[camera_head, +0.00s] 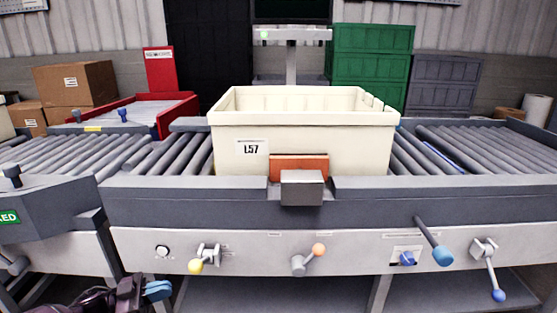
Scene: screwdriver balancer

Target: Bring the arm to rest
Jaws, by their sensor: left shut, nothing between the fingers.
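My left gripper (158,290) shows at the bottom left, dark with blue fingertips. It is shut and empty, in front of the conveyor's lower front and touching nothing that I can see. The rest of my left arm is mostly cut off by the bottom edge. My right gripper is not in view.
A cream tote (330,145) labelled L57 sits on the roller conveyor (470,150), behind a grey block (302,187) and orange plate (298,162). Levers with yellow (196,266), orange (318,250) and blue knobs (443,256) stick out from the front panel.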

